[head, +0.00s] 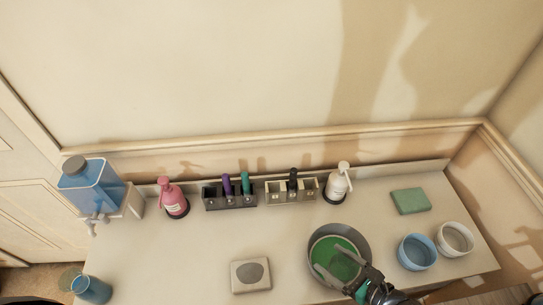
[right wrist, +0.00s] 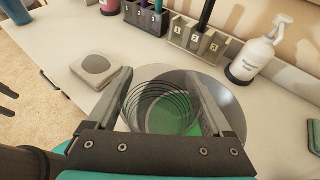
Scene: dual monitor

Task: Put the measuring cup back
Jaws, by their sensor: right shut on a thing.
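My right gripper (head: 340,277) is over a grey round bowl (head: 364,240) with a green inside. In the right wrist view, the right gripper (right wrist: 170,98) has its fingers on either side of a clear cup with dark ring lines (right wrist: 158,104), which looks like the measuring cup. It is held over the bowl (right wrist: 228,100); whether it touches the bowl's bottom I cannot tell. In the head view the clear cup is hard to make out against the green.
A square pale plate with a grey disc (head: 251,275) lies left of the bowl. Behind stand two numbered holders (head: 230,201) (head: 291,196), a pink bottle (head: 172,197) and a white spray bottle (head: 338,186). Blue (head: 416,253) and white (head: 456,239) bowls stand right, below a green block (head: 410,201).

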